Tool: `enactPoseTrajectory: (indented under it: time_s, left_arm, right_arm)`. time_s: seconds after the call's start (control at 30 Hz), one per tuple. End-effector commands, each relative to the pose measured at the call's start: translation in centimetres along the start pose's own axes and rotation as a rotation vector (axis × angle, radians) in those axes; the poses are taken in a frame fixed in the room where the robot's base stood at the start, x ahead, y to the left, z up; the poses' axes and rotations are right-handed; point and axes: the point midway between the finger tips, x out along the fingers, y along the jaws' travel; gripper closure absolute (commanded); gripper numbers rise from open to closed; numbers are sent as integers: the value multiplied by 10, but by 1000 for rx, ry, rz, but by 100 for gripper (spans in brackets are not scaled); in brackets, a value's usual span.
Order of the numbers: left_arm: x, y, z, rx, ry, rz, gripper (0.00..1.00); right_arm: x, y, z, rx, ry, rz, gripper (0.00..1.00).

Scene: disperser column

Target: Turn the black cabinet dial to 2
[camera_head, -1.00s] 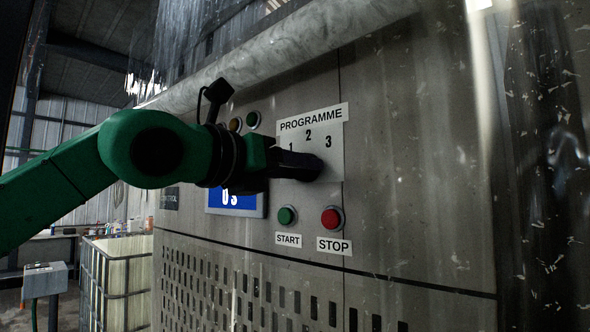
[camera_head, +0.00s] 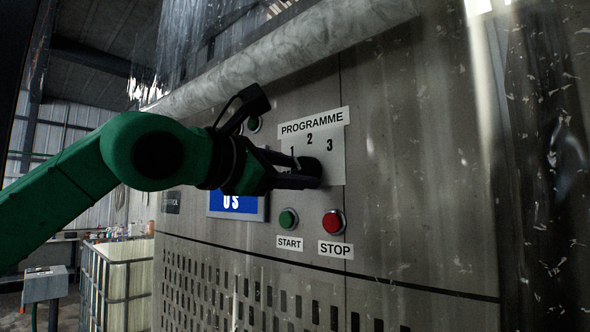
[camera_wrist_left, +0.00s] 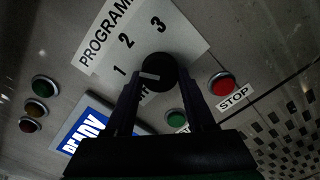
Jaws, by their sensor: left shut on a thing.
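The black dial (camera_head: 312,168) sits on the grey cabinet front, under the PROGRAMME label (camera_head: 313,124) with the numbers 1, 2 and 3. In the left wrist view the dial (camera_wrist_left: 160,68) is round, with a pale mark on its left part, on the side toward the 1. My left gripper (camera_head: 306,175) reaches in from the left and is shut on the dial. In the left wrist view its two fingers (camera_wrist_left: 163,88) lie on either side of the dial. The fingers hide part of the dial in the head view. My right gripper is not in view.
A green START button (camera_head: 288,219) and a red STOP button (camera_head: 333,222) sit just below the dial. A blue display (camera_head: 236,204) is behind my gripper. A perforated panel (camera_head: 260,290) lies lower, and a caged container (camera_head: 115,285) stands at the left.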

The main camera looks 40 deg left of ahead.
Motion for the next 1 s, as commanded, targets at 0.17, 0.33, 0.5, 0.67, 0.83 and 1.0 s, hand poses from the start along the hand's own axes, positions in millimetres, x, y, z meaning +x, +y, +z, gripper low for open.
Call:
enactPoseTrajectory:
  time_s: [0.17, 0.33, 0.5, 0.67, 0.83, 1.0]
  left_arm:
    - [0, 2, 1, 161, 0, 1, 100]
    - [0, 2, 1, 303, -1, 1, 100]
    - [0, 2, 1, 413, -1, 1, 100]
    - [0, 3, 1, 483, 0, 2, 100]
    - [0, 3, 1, 521, 0, 2, 100]
    - [0, 3, 1, 533, 0, 2, 100]
  right_arm:
    - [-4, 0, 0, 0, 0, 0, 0]
    - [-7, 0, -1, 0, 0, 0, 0]
    - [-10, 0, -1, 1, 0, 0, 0]
    - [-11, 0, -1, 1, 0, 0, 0]
    - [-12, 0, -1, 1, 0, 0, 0]
    - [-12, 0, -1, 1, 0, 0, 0]
